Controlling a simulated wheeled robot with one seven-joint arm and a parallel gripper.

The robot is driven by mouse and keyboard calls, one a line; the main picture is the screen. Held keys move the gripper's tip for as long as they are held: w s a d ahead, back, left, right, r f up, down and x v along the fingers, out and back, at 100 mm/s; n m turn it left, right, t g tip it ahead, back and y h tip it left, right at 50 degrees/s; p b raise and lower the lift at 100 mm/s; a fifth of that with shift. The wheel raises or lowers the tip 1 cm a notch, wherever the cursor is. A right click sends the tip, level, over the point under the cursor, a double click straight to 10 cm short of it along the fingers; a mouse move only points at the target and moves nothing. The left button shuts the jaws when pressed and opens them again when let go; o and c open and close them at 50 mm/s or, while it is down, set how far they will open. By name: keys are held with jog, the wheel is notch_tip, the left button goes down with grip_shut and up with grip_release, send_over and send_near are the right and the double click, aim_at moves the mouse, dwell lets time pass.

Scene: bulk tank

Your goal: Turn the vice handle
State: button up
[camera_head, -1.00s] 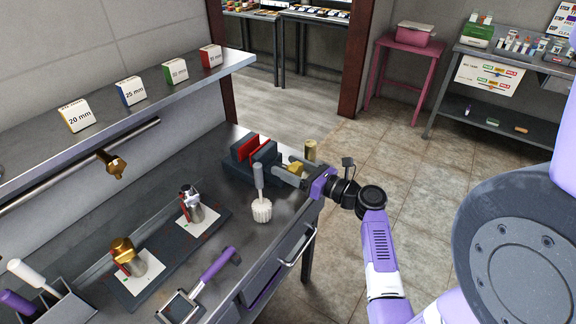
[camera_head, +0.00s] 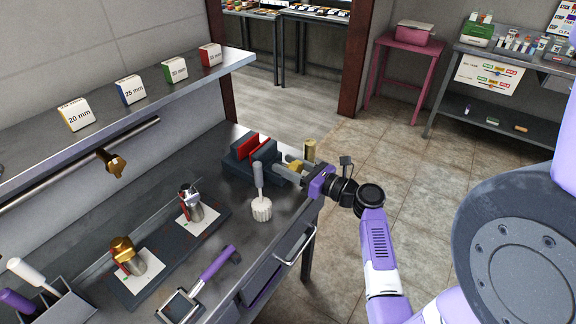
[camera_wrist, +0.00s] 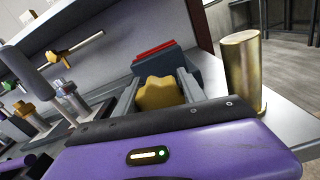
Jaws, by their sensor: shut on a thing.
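The vice (camera_head: 247,158) stands on the metal bench, with dark jaws and red faces; it also shows in the wrist view (camera_wrist: 178,60). Its handle is a yellow lobed knob (camera_wrist: 160,94) at the vice's near end, also seen in the head view (camera_head: 294,165). My gripper (camera_wrist: 161,92) is shut on the knob, with one grey finger on each side of it. In the head view my gripper (camera_head: 295,172) reaches in from the right, over the bench's right edge.
A brass cylinder (camera_head: 310,151) stands close beside my gripper, at its right in the wrist view (camera_wrist: 243,75). A white brush with a grey handle (camera_head: 261,207) stands in front of the vice. Metal fittings on a dark mat (camera_head: 218,226) lie further left.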

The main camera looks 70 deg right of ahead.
jog(key=n, duration=0.2)
jog(key=n+b, duration=0.1)
jog(key=n, duration=0.1)
jog(key=shift+a+f+n, duration=0.15)
jog(key=shift+n, duration=0.25)
jog(key=shift+n+b, duration=0.95)
jog(key=shift+n, duration=0.95)
